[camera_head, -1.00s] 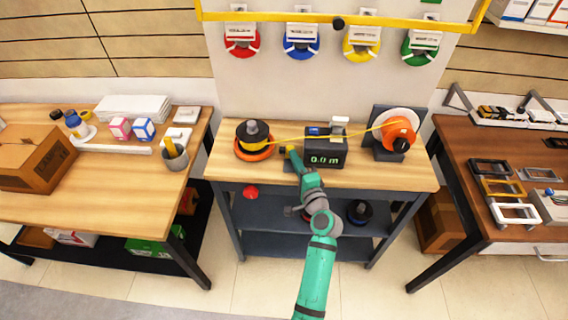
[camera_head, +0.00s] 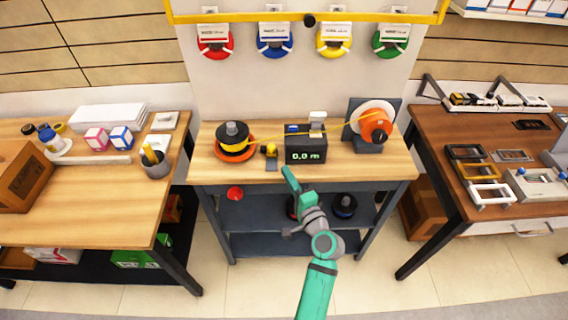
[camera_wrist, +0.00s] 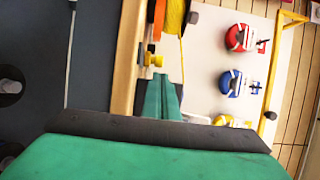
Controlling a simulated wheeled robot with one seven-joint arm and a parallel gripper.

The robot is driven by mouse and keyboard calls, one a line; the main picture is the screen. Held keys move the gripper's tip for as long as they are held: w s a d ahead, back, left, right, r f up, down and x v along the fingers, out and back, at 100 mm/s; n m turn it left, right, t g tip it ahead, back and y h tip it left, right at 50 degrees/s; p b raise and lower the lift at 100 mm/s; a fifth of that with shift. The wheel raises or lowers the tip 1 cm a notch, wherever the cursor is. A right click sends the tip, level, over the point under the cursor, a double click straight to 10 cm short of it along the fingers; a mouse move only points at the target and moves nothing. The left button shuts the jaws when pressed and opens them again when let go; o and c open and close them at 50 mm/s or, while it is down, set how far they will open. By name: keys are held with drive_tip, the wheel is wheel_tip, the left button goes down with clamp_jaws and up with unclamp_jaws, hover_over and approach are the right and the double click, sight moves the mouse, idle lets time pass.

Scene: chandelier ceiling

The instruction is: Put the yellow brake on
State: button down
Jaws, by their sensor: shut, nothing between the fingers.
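The yellow brake (camera_head: 271,150) is a small yellow knob on a dark base at the front of the middle bench, between the left spool and the counter box. It also shows in the wrist view (camera_wrist: 153,60), just beyond my fingertips and a little left. I cannot tell its exact setting. A yellow line runs from the spool (camera_head: 233,135) on its orange disc over the counter box (camera_head: 305,152), reading 0.0 m, to the orange reel (camera_head: 375,124). My gripper (camera_head: 287,171) is shut and empty at the bench's front edge, apart from the brake; its teal fingers lie together in the wrist view (camera_wrist: 162,92).
Red, blue, yellow and green spools hang on the board behind, under a yellow bar (camera_head: 310,18). A red knob (camera_head: 235,193) is on the bench's front below the top. Side tables (camera_head: 95,190) stand left and right. Bench top before the orange reel is clear.

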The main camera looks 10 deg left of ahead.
drive_tip(key=shift+v, duration=2.8)
drive_tip(key=shift+a, duration=0.15)
drive_tip(key=s+d+f+n+h, duration=0.15)
drive_tip(key=s+f+h, duration=0.25)
drive_tip(key=s+f, duration=0.45)
drive_tip(key=s+d+f+n+h, duration=0.1)
drive_tip(key=s+d+f+h, duration=0.3)
drive_tip(key=s, duration=0.8)
drive_tip(key=s+r+n+h, duration=0.1)
drive_tip(key=s+r+n, duration=0.3)
drive_tip(key=s, duration=0.5)
drive_tip(key=s+r+n+h, duration=0.1)
drive_tip(key=s+r+n, duration=0.4)
drive_tip(key=s, duration=0.5)
drive_tip(key=shift+d+t, duration=0.3)
drive_tip(key=shift+d, duration=0.15)
drive_tip(key=shift+f, duration=0.1)
